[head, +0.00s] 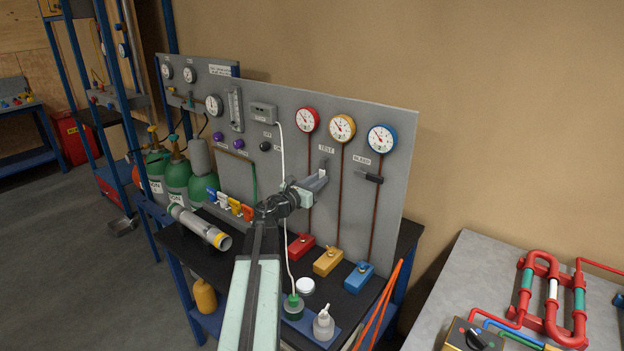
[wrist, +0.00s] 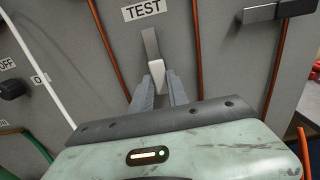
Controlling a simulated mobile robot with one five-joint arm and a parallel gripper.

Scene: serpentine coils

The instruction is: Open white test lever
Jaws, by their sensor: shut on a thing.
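The test lever (wrist: 150,43) is a short grey bar with a whitish end, on the grey panel just below the TEST label (wrist: 145,9) in the wrist view. It points down and slightly right there. My gripper (wrist: 158,88) is shut on the lever's whitish lower end, one finger on each side. In the head view my gripper (head: 309,186) reaches up to the panel under the TEST label (head: 326,149). Only the lever's upper part (head: 323,167) shows there; its lower end is hidden by my fingers.
A black-handled lever (head: 369,177) under the BLEED label sits right of it, lying sideways. Red-brown pipes run down the panel on both sides. A white cord (head: 283,165) hangs left of my gripper. Red, yellow and blue blocks (head: 328,262) stand on the bench below.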

